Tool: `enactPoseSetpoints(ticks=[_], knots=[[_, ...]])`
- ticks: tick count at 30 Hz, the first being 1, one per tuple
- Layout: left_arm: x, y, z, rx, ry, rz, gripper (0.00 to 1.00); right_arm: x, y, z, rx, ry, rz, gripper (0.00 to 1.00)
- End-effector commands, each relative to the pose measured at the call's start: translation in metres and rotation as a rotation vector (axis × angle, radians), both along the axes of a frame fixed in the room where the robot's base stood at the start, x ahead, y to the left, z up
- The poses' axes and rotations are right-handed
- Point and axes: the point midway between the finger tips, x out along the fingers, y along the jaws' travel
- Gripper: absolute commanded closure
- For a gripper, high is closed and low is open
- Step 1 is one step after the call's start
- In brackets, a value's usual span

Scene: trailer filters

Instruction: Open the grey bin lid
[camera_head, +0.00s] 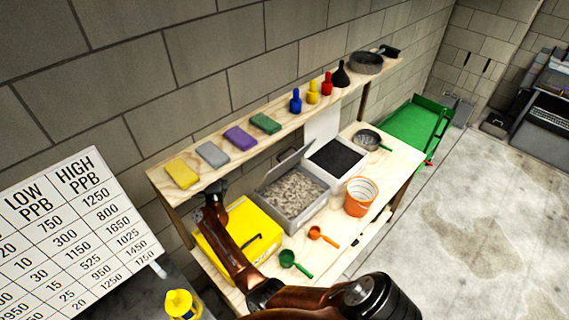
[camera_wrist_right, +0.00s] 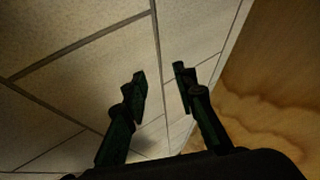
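The grey bin (camera_head: 322,209) stands on the wooden bench, and pale granular stuff shows inside it. Its grey lid (camera_head: 286,165) stands raised along the bin's back-left side, seen almost edge-on, so the bin is open. My right arm reaches in from the bottom, across the yellow bin, to my right gripper (camera_head: 221,186) by the shelf, left of the grey bin and apart from its lid. In the right wrist view its two fingers (camera_wrist_right: 160,82) are apart with nothing between them. My left gripper is not in view.
A yellow bin (camera_head: 262,225) is at left, partly behind my arm. A white bin (camera_head: 337,160) with dark contents is behind the grey one. An orange bucket (camera_head: 360,195) and green (camera_head: 290,259) and orange (camera_head: 319,235) scoops are in front. A shelf (camera_head: 285,113) with sponges and bottles runs above.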

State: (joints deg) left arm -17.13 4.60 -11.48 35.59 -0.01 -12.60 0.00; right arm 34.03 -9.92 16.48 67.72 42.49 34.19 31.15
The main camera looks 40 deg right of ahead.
Motion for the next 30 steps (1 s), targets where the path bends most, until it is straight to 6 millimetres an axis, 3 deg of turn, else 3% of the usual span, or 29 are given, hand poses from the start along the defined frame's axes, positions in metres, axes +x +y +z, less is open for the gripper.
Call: enactPoseSetpoints(ticks=[1,7,10,15,21,26,30], knots=[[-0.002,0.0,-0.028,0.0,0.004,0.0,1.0,-0.002,-0.01,-0.007,0.025,-0.037,-0.065,0.74],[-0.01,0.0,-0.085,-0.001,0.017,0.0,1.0,-0.042,-0.081,-0.005,0.223,-0.177,-0.371,0.74],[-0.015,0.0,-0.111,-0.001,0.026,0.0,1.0,-0.066,-0.11,-0.021,0.344,-0.215,-0.51,0.74],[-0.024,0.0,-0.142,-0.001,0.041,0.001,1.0,-0.1,-0.137,-0.056,0.517,-0.231,-0.684,0.74],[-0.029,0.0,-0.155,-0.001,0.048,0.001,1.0,-0.117,-0.147,-0.077,0.618,-0.224,-0.773,0.74],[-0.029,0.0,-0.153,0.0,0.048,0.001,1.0,-0.119,-0.161,-0.077,0.629,-0.225,-0.786,0.74],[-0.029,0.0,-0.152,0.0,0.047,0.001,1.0,-0.118,-0.184,-0.076,0.628,-0.226,-0.785,0.74]])
